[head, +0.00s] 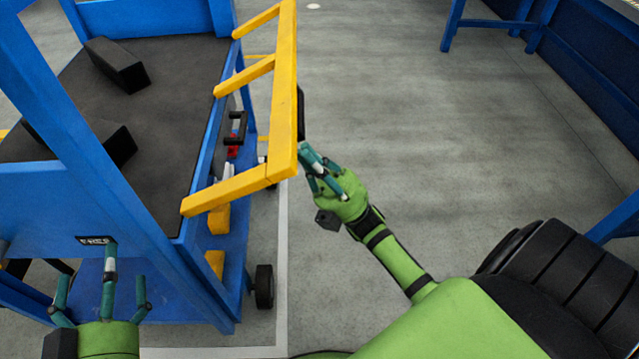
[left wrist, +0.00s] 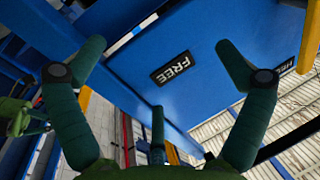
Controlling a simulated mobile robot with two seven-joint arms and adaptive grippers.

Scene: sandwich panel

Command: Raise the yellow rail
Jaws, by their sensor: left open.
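The yellow rail (head: 284,100) juts out from the right side of the blue cart in the head view, with several yellow arms joining its long bar to the cart. My right gripper (head: 308,158) is at the outer side of the bar, near its near end. Its fingers are close together beside the bar; whether they touch or grip it is unclear. My left gripper (head: 100,270) is open and empty in front of the cart's blue end panel (head: 45,200).
The cart's dark deck (head: 165,85) carries black blocks (head: 118,65). A black wheel (head: 264,286) stands at the cart's near right corner. Grey floor (head: 440,130) is clear to the right of the rail. Blue frames (head: 590,60) stand at the far right.

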